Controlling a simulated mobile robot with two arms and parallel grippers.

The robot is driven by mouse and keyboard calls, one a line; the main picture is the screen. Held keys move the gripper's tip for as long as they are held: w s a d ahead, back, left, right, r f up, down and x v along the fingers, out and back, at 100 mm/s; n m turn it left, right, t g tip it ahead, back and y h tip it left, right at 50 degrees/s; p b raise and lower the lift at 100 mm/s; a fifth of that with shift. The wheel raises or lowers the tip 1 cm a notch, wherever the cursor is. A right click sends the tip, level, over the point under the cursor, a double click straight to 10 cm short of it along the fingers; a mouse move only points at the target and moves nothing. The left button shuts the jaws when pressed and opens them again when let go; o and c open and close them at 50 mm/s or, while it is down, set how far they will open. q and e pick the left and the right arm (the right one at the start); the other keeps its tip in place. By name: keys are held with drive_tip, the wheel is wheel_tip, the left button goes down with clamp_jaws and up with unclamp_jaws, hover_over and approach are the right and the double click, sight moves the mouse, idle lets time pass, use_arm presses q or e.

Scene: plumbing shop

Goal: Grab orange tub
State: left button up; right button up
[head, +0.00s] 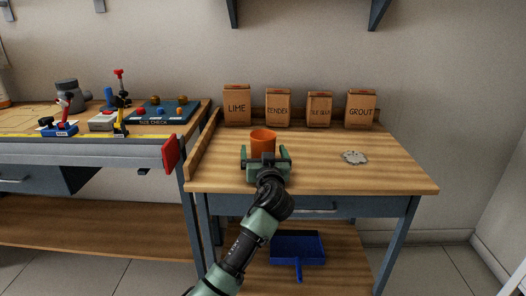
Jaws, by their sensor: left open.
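The orange tub (263,138) stands upright on the wooden workbench (335,178), near its left side. My left gripper (265,158) is in front of the tub at the bench's front part, with its jaws apart. The gripper hides the lower part of the tub. I cannot tell whether the fingers touch the tub or are beside it. My right gripper does not show.
Paper bags marked LIME (237,106), RENDER (277,108) and GROUT (360,109) stand along the back. A grey powder heap (354,157) lies right of the tub. A blue dustpan (298,247) sits on the lower shelf.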

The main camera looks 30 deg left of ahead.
use_arm(q)
drive_tip(key=shift+w+a, duration=0.1)
drive_tip(key=shift+c, duration=0.3)
drive_tip(key=c, duration=1.4)
drive_tip(key=shift+r, duration=0.1)
drive_tip(key=shift+c, duration=0.2)
